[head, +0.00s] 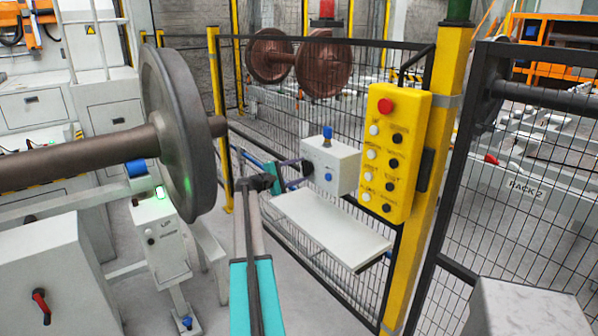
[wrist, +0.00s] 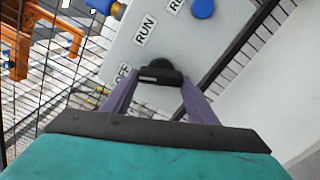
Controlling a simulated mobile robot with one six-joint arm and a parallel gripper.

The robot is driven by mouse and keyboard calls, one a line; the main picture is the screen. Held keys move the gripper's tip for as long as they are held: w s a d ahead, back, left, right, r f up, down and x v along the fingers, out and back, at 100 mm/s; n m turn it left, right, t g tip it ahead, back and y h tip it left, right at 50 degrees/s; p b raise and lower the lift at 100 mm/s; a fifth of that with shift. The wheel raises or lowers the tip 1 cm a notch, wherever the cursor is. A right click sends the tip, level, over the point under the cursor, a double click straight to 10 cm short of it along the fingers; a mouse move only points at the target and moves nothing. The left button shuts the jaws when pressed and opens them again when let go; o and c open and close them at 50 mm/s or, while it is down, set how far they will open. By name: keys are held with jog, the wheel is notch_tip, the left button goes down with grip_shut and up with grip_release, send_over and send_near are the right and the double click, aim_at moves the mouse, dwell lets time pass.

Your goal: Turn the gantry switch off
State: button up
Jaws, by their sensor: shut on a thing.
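The gantry switch is a black rotary knob (wrist: 160,72) on the face of a light grey box (head: 332,165). Labels reading OFF (wrist: 123,75) and RUN (wrist: 145,30) sit beside it in the wrist view. The knob's bar lies roughly level in that view; I cannot tell for certain which label it points to. My gripper (wrist: 158,90) has its two purple fingers either side of the knob and is shut on it. In the head view my gripper (head: 297,172) reaches the box's left face, and the knob is mostly hidden.
A yellow button panel (head: 395,150) hangs on a yellow post right of the box. A white shelf (head: 330,228) sits below the box, against the mesh fence. A large wheelset (head: 175,130) stands to the left. A red-handled switch (head: 40,300) is at lower left.

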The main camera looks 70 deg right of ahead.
jog(key=shift+n+p, duration=0.5)
jog(key=shift+n, duration=1.8)
jog(key=o, duration=1)
jog(key=shift+o, duration=0.2)
jog(key=b+v, duration=0.3)
jog(key=v, duration=1)
jog(key=shift+a, duration=0.35)
jog(key=shift+w+f, duration=0.1)
jog(key=shift+w, duration=0.05)
